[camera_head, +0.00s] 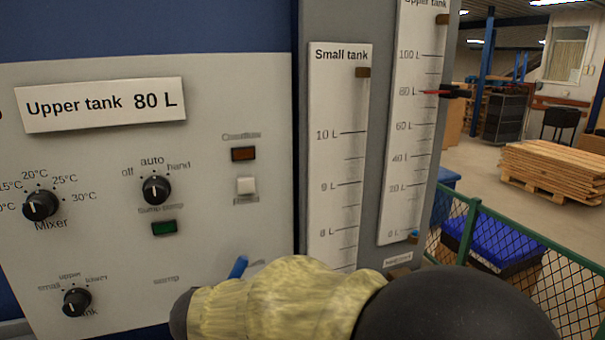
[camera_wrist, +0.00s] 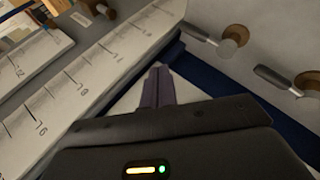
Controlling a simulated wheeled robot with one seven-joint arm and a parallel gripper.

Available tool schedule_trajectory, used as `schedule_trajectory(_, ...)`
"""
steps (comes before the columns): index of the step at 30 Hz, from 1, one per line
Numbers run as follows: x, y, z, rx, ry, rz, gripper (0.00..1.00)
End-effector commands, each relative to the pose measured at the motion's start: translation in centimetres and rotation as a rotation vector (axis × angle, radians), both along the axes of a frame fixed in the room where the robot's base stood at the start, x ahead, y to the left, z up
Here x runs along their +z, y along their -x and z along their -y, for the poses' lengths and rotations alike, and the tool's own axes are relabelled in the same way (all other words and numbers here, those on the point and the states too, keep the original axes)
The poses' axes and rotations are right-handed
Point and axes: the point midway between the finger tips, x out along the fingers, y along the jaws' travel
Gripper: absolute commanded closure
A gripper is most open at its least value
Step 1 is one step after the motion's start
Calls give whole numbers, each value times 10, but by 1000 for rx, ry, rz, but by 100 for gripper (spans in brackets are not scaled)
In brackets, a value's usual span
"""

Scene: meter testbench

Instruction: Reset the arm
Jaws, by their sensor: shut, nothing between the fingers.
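My arm (camera_head: 300,305), in a yellowish cover with a dark rounded joint, crosses the bottom of the head view in front of the lower panel. My gripper (camera_wrist: 158,72) shows in the wrist view. Its two fingers are together with nothing between them. They point toward the lower panel between a level scale and some valve handles. I cannot tell whether they touch anything. In the head view the gripper itself is hidden.
The control panel (camera_head: 90,250) has knobs such as the mixer knob (camera_head: 40,205). Beside it stand the small tank scale (camera_head: 335,190) and upper tank scale (camera_head: 405,150). Valve handles (camera_wrist: 228,42) stick out in the wrist view. A green fence (camera_head: 560,270) stands right.

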Motion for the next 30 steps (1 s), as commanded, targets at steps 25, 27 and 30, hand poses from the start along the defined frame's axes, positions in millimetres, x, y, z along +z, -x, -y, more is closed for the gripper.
schedule_trajectory(25,-43,80,204,-604,-654,-352,100)
schedule_trajectory(27,-43,84,211,-637,-685,-335,100)
schedule_trajectory(30,-44,86,215,-659,-706,-322,100)
